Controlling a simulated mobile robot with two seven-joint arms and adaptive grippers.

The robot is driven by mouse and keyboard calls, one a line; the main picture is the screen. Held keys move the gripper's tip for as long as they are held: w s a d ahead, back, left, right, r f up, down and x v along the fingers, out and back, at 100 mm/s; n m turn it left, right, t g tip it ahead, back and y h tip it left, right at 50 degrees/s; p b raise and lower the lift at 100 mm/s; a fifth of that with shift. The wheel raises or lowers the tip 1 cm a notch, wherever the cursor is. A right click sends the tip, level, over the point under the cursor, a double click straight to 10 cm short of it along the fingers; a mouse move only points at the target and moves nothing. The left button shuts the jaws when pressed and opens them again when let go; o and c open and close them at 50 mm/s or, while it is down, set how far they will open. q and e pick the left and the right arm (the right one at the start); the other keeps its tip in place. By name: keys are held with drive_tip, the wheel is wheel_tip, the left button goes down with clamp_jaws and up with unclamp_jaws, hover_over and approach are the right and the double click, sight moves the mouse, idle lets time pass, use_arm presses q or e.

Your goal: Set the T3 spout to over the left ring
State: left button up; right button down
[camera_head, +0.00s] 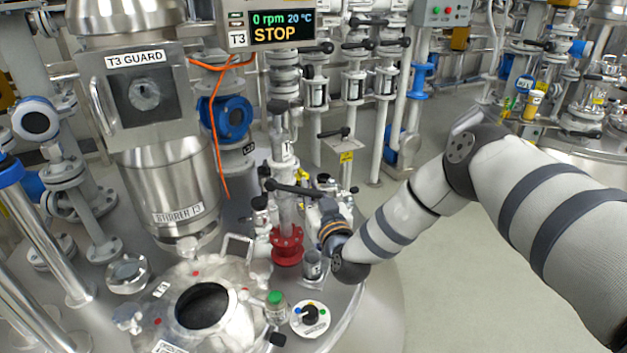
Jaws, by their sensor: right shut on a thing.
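My right arm comes in from the right. Its gripper (323,207) is at the upright pipe with the red flange (287,245), at the right end of a black lever handle (290,188). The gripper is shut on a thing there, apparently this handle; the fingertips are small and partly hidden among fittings. I cannot clearly pick out the T3 spout or the left ring. The T3 vessel lid has an open dark manhole (202,305) at lower left. My left gripper is not in view.
The T3 display (275,28) reads 0 rpm, 20 °C, STOP. The T3 guard (143,92) and steel stirrer housing (170,190) stand at left. An orange cable (214,130) hangs beside them. A green-capped jar (276,308) and a round dial (310,318) are in front.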

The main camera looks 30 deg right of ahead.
drive_tip(key=shift+s+a+m+g+h+p, duration=0.2)
drive_tip(key=shift+s+a+m+g+h, duration=0.1)
drive_tip(key=shift+m+h, duration=0.5)
drive_tip(key=shift+s+a+m+g+h+p, duration=0.15)
drive_tip(key=shift+s+a+m+g+h, duration=0.25)
drive_tip(key=shift+h, duration=0.7)
drive_tip(key=shift+w, duration=0.15)
drive_tip(key=shift+d, duration=0.1)
drive_tip(key=c, duration=1.9)
unclamp_jaws()
